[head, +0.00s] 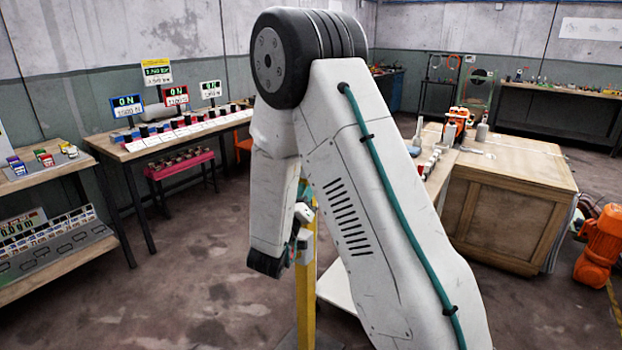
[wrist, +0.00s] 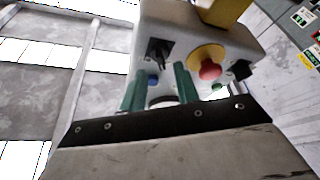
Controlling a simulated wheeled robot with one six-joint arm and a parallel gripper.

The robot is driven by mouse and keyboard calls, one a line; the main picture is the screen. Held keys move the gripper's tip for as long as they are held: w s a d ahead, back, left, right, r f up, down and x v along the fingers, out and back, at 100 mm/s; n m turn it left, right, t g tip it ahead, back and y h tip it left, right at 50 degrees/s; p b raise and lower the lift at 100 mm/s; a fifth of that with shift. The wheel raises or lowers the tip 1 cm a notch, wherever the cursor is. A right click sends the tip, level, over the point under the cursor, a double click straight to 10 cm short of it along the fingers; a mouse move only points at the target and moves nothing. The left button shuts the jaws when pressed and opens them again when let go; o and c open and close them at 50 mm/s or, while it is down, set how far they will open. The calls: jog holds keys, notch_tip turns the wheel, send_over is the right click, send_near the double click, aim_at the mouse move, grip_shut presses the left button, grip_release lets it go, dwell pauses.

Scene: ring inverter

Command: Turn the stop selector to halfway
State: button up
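A pale control box (wrist: 186,32) fills the upper middle of the wrist view. It carries a black selector knob (wrist: 158,52), a red mushroom button (wrist: 208,68) on a yellow collar, a blue button (wrist: 152,80) and another black knob (wrist: 241,70) at its right edge. I cannot tell for sure which knob is the stop selector. My gripper (wrist: 159,72) has two green fingers standing apart, with the blue button showing between them. The fingers are before the box face, below the upper black knob; contact cannot be judged. In the head view my arm partly hides the box (head: 304,213).
The box is on a yellow post (head: 306,285). A bench with displays (head: 130,148) stands at the left wall. The floor at left front is clear.

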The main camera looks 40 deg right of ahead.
jog(key=shift+x, duration=2.4)
jog(key=c, duration=0.6)
jog(key=shift+m+g+h, duration=0.3)
jog(key=shift+m, duration=0.2)
jog(key=m+g+h, duration=0.1)
jog(key=m+g, duration=0.1)
jog(key=m, duration=0.3)
jog(key=m+g, duration=0.3)
jog(key=m, duration=0.2)
jog(key=m+g+h, duration=0.1)
jog(key=m+g, duration=0.1)
jog(key=m, duration=0.4)
jog(key=shift+w+a+g+h, duration=0.2)
jog(key=shift+w+g+h, duration=0.1)
jog(key=shift+w, duration=0.05)
jog(key=shift+m, duration=0.4)
jog(key=o, duration=0.6)
